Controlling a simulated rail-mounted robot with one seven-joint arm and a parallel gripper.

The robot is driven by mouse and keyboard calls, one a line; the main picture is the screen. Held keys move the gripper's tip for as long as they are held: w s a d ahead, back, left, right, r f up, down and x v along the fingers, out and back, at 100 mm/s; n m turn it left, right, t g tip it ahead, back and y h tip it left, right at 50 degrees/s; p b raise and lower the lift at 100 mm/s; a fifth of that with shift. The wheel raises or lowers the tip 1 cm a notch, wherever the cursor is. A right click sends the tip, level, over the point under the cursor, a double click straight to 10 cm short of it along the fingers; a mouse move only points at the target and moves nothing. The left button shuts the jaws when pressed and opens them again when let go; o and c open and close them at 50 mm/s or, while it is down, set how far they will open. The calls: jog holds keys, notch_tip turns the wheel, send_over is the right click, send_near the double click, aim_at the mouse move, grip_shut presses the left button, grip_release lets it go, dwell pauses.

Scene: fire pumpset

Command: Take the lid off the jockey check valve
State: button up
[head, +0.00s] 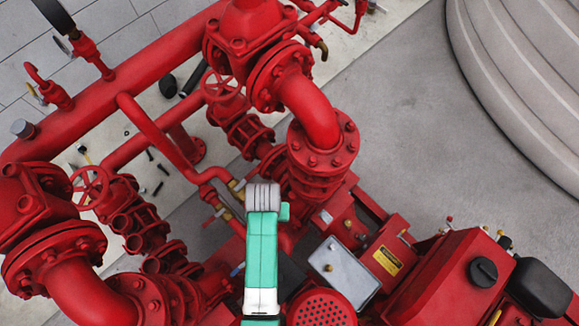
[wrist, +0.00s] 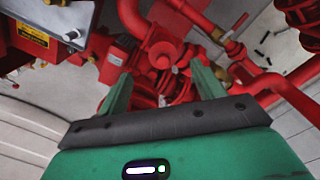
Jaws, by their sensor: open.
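My gripper (wrist: 162,82) is open in the wrist view, with its two green fingers apart and nothing held between them. Beyond the fingertips is a red flanged fitting with a round cap-like face (wrist: 163,54), apart from the fingers. I cannot tell for certain whether this is the jockey check valve or its lid. In the head view my green and white arm (head: 262,240) reaches down over the pump set beside the thin red pipe (head: 160,138) with brass fittings. My fingers are hidden there, and no lid can be clearly made out.
Large red pipes (head: 312,110) and handwheel valves (head: 92,186) crowd the left and centre. A grey control box (head: 343,268) and red engine housing (head: 440,280) stand at lower right. A ribbed pale tank (head: 520,80) is at upper right. Grey floor (head: 410,130) between is clear.

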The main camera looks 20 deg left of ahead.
jog(key=shift+s+a+f, duration=0.15)
jog(key=shift+a+f, duration=0.05)
jog(key=shift+f, duration=0.05)
notch_tip(320, 180, down, 2)
jog(key=shift+a+b, duration=0.1)
jog(key=shift+b, duration=0.3)
jog(key=f, duration=0.1)
jog(key=f+b, duration=0.1)
jog(key=f, duration=0.3)
jog(key=shift+w+b, duration=0.35)
jog(key=shift+c, duration=0.5)
jog(key=c, duration=0.9)
notch_tip(320, 180, up, 10)
jog(key=p, duration=0.3)
